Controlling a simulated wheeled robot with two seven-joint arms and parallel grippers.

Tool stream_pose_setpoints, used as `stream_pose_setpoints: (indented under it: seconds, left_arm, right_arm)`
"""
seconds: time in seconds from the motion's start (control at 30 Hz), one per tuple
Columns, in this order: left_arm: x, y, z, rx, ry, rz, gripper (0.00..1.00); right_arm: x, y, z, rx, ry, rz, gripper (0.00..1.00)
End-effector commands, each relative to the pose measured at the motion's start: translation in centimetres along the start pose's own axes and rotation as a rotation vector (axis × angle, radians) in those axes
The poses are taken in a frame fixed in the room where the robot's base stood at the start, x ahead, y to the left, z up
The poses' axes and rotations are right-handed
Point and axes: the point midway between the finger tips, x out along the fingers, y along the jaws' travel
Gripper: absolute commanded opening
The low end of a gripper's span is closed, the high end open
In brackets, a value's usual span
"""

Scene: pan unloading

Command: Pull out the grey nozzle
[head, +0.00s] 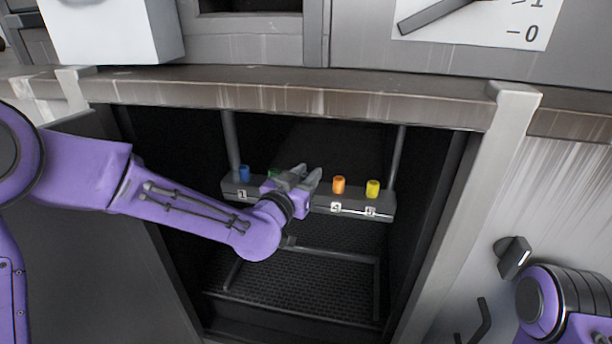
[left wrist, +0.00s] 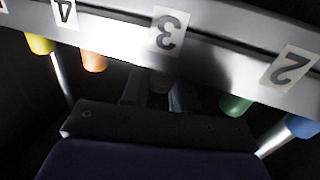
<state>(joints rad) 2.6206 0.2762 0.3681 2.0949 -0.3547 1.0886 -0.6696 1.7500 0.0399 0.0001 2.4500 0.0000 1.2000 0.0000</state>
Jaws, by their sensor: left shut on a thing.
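A dark rack bar (head: 232,190) holds a row of coloured nozzles inside the open cabinet. My left gripper (head: 299,178) reaches in from the left and is at the middle of the row. It is shut on the grey nozzle (left wrist: 160,82), which shows dimly between the fingers by label 3 in the left wrist view. The gripper hides the grey nozzle in the head view. Whether the nozzle is still seated in the bar cannot be told. My right gripper is out of view; only part of my right arm shows at lower right.
A green nozzle (left wrist: 236,105) and a blue nozzle (head: 244,172) stand on one side of the grey one. An orange nozzle (head: 338,185) and a yellow nozzle (head: 372,188) stand on the other. A wire frame and a perforated floor (head: 310,275) lie below.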

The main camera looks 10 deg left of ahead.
Motion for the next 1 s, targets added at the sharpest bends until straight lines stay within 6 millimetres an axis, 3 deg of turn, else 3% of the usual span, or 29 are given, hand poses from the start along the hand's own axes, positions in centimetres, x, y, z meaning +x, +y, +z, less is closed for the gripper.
stream_pose_setpoints:
  seconds: [1.0]
  left_arm:
    - [0.0, 0.0, -2.2, 0.001, 0.001, 0.000, 0.00]
  right_arm:
    - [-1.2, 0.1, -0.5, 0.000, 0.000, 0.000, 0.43]
